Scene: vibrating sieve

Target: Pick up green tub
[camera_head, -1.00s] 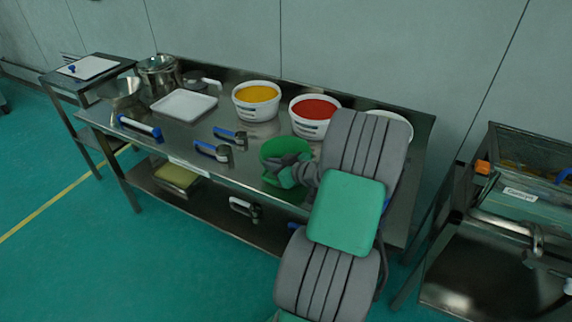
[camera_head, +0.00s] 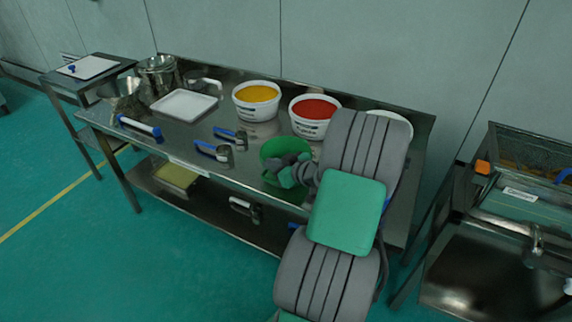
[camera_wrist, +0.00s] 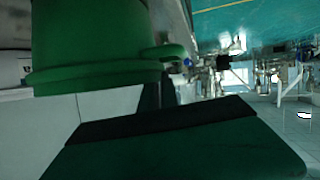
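The green tub (camera_head: 287,146) stands near the front edge of the steel table, and my gripper (camera_head: 284,170) is in front of it, hiding much of its near side. In the wrist view the tub (camera_wrist: 95,40) fills the upper left, with a rim and a small handle-like lug at its right side. A wide green part of my gripper with a dark edge (camera_wrist: 170,120) lies across the bottom of that view, close to the tub. Its fingertips cannot be made out, so whether it touches or grips the tub is unclear.
On the steel table (camera_head: 215,165), a white tub of orange-yellow contents (camera_head: 256,113) and one of red contents (camera_head: 311,128) stand behind the green tub. Blue-handled scoops (camera_head: 213,150) lie to its left, and a white tray (camera_head: 184,105) lies beyond. Another white tub (camera_head: 395,118) is partly behind my arm.

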